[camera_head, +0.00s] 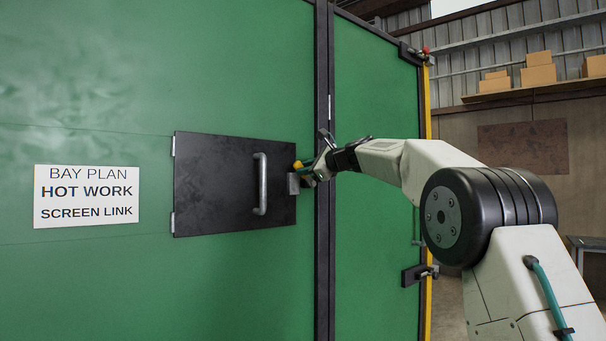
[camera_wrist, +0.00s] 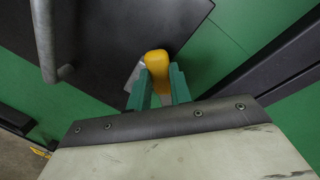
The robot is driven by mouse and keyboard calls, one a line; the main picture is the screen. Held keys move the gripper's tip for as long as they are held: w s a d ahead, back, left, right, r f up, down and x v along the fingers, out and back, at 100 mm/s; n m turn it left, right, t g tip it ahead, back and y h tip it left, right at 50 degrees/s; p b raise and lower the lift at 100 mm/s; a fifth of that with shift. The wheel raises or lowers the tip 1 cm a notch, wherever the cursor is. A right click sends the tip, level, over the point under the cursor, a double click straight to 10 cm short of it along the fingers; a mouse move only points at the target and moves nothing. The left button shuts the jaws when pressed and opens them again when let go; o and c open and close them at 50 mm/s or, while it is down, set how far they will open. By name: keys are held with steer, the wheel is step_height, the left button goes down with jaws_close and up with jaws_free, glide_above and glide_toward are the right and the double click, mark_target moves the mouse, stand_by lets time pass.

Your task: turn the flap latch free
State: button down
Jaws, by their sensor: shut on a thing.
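The black flap (camera_head: 215,185) is set in the green panel, closed flat as far as I can see. It has a grey upright handle (camera_head: 261,184) and hinges on its left edge. The flap latch, with a yellow knob (camera_head: 298,165) and a grey metal plate (camera_head: 293,184), sits at the flap's right edge. My gripper (camera_head: 307,172) is at the latch. In the wrist view its teal fingers (camera_wrist: 158,88) are shut on the yellow knob (camera_wrist: 156,64). The flap (camera_wrist: 115,35) and its handle (camera_wrist: 44,40) also show there. The latch's pivot is mostly hidden.
A white sign (camera_head: 87,196) is on the green panel at left. A dark upright post (camera_head: 324,110) stands just right of the latch, close to my arm. Another black latch (camera_head: 418,274) is lower right. Shelves with cardboard boxes (camera_head: 538,70) are at the back right.

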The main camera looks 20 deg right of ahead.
steer(key=shift+w+d+r+m+t+y, duration=0.15)
steer(key=shift+w+d+r+m+y, duration=0.15)
steer(key=shift+d+m, duration=0.8)
steer(key=shift+w+d+r+m+t+y, duration=0.25)
steer(key=shift+w+d+m, duration=0.15)
steer(key=shift+m, duration=1.3)
steer(key=shift+w+d+r+m+t+y, duration=0.1)
steer(key=shift+w+d+r+m+y, duration=0.15)
steer(key=shift+d+m, duration=0.85)
steer(key=shift+a+m, duration=0.25)
steer(key=shift+m, duration=0.15)
steer(key=c, duration=1.3)
jaws_free()
steer(key=v, duration=0.7)
steer(key=shift+s+d, duration=0.25)
steer(key=shift+s, duration=0.05)
